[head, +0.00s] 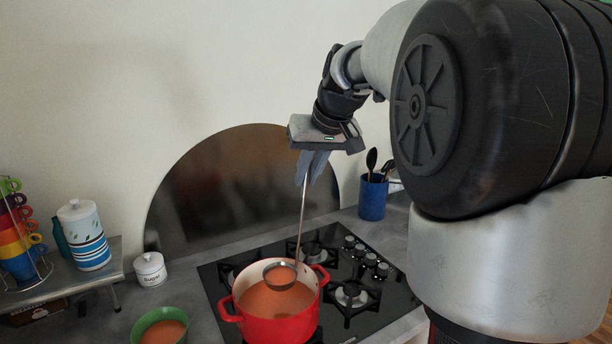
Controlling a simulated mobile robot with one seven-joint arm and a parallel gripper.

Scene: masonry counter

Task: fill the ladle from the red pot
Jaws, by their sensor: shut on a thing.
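The red pot (285,327) stands on the black hob and holds orange-red soup (272,301). My gripper (311,178) is above the pot, pointing down, shut on the upper end of the ladle's long handle (301,222). The ladle bowl (280,275) is at the pot's opening, toward its back. Orange-red colour shows inside the bowl, but I cannot tell how full it is or whether its underside touches the soup. A green bowl (142,328) with similar orange contents stands left of the pot, partly cut off by the frame.
The hob (336,262) has several burners and knobs behind and right of the pot. A blue utensil holder (372,197) stands at the back right. A sugar jar (150,269), a striped canister (88,243) and a rack of coloured cups (20,240) are at left.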

